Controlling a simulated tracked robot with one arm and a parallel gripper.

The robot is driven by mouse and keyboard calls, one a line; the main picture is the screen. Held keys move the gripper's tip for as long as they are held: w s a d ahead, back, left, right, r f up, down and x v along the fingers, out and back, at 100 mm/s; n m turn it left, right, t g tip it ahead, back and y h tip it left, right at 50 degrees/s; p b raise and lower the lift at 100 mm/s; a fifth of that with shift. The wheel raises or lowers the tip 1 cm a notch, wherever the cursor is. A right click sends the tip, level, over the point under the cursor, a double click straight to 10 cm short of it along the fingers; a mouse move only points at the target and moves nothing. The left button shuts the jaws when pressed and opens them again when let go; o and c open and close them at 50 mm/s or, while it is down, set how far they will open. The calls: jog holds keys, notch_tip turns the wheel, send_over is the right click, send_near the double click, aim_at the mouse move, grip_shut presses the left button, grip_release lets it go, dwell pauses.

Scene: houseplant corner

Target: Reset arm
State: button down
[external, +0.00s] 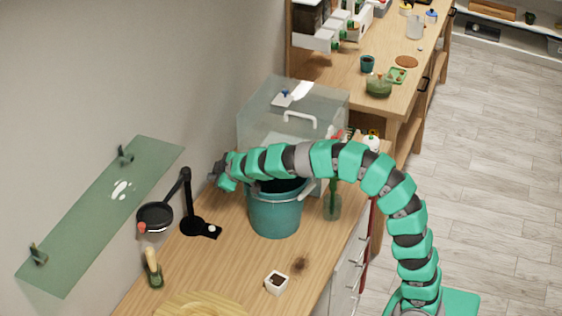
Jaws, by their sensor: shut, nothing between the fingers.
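My gripper (219,174) is at the end of my teal segmented arm, which arches from the lower right over the wooden counter to the left. The gripper is above the counter, just left of the teal bucket (274,215) and near the black lamp's upright. It looks shut, with nothing seen in it. My arm passes over the bucket's opening and hides part of its rim and the lower part of the clear box behind.
A black lamp (187,190) stands close to my gripper. A clear lidded box (280,115) and a glass vase (332,206) stand near the bucket. A small white pot (277,283) and a green-based brush (154,270) sit in front. A glass shelf (95,215) is on the left wall.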

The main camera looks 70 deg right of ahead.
jog(key=s+a+r+m+t+y, duration=0.1)
jog(key=s+a+r, duration=0.2)
jog(key=s+r, duration=0.5)
jog(key=s+a+r+m+t+y, duration=0.1)
jog(key=s+a+r, duration=0.3)
jog(key=s+r, duration=0.5)
jog(key=s+a+r+m+t+y, duration=0.1)
jog(key=s+a+r+t, duration=0.2)
jog(key=s+r, duration=0.5)
notch_tip(320, 180, up, 10)
jog(key=shift+s+a+r, duration=0.15)
jog(key=shift+a+r, duration=0.1)
jog(key=shift+a, duration=0.15)
